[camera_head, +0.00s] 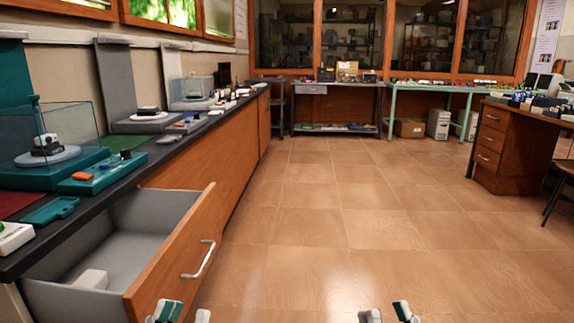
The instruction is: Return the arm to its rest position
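My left gripper (184,314) shows only by its fingertips at the bottom edge, in front of the open drawer's lower right corner. A gap shows between its tips, and nothing is seen between them. My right gripper (388,315) also shows only by its fingertips at the bottom edge, over the floor. Its tips are apart, with nothing seen between them. Both arms are otherwise out of view below the picture.
An open wooden drawer (172,262) with a metal handle juts from the left counter and holds a white block (90,279). Exhibits in clear cases (45,135) line the counter. A wooden desk (508,145) stands at right. The tiled floor (340,220) between is clear.

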